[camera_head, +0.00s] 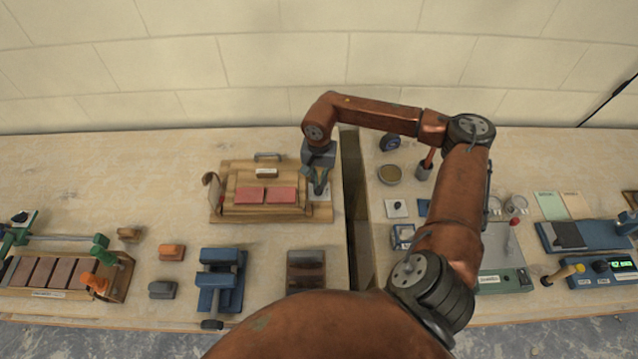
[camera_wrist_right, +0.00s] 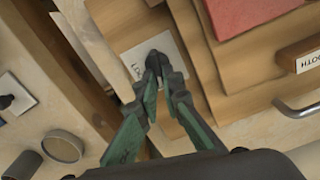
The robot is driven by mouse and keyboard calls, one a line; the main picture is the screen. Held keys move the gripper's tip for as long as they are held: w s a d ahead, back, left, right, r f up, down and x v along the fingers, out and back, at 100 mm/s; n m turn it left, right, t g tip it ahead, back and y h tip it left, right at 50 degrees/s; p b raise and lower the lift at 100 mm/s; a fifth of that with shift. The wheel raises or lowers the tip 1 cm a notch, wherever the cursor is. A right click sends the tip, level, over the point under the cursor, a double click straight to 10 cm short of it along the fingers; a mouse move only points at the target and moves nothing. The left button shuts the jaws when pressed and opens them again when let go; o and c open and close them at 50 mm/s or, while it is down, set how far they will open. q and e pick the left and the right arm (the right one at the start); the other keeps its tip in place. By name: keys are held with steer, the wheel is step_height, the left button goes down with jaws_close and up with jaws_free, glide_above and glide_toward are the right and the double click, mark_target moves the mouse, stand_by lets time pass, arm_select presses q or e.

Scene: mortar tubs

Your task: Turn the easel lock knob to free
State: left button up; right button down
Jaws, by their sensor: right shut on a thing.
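The easel (camera_head: 230,213) is a stepped wooden board with two pink-red tiles on it, left of the gap in the bench. Its lock knob (camera_wrist_right: 155,62) is a small dark piece on a white label plate at the board's right side. In the head view the label plate (camera_head: 320,196) shows beside my gripper, and the knob is mostly hidden. My right gripper (camera_head: 319,188) reaches down over it from above. In the right wrist view its green fingers (camera_wrist_right: 162,72) are closed together on the knob. Which way the knob points cannot be told. My left gripper is not in view.
A dark gap (camera_head: 352,190) splits the bench right of the easel. A metal handle (camera_head: 268,156) stands at the easel's back edge. A round tin (camera_head: 390,175) and small plates lie right of the gap.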

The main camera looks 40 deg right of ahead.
mark_target(319, 184)
steer(key=shift+a+n+b, duration=0.15)
steer(key=shift+n+b, duration=0.3)
steer(key=shift+n, duration=0.65)
steer(key=c, duration=2.1)
jaws_free()
step_height(319, 184, up, 12)
